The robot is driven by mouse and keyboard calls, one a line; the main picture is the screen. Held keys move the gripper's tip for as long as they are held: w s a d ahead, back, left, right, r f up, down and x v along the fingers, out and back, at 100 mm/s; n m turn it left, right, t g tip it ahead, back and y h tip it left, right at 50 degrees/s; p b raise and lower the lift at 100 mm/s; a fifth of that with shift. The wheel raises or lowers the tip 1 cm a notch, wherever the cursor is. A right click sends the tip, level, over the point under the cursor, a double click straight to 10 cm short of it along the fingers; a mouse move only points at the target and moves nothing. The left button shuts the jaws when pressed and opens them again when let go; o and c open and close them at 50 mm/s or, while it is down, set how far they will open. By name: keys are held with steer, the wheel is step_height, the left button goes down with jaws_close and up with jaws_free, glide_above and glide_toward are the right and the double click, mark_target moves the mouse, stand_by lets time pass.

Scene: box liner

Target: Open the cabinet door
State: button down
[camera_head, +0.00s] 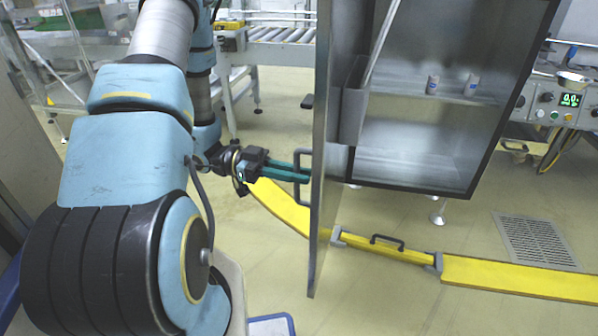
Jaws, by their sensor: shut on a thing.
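The cabinet (465,130) is a grey metal box with a shelf inside, at the upper right of the head view. Its door (321,200) stands open, swung out toward me and seen almost edge-on, so the inside shows. A dark handle (299,179) sits on the door's left face. My gripper (305,175) reaches in from the left, level, with its green fingers at the handle and shut on it. The exact contact at the fingertips is too small to make out.
Two small containers (433,84) stand on the cabinet's shelf. A yellow floor barrier (500,274) runs below the door and to the right. A roller conveyor (280,35) stands behind, and a control panel (568,100) at the right.

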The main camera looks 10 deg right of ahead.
steer(key=shift+w+a, duration=0.1)
steer(key=shift+a, duration=0.05)
steer(key=c, duration=1.1)
jaws_free()
steer(key=v, duration=1.1)
steer(key=shift+p, duration=0.35)
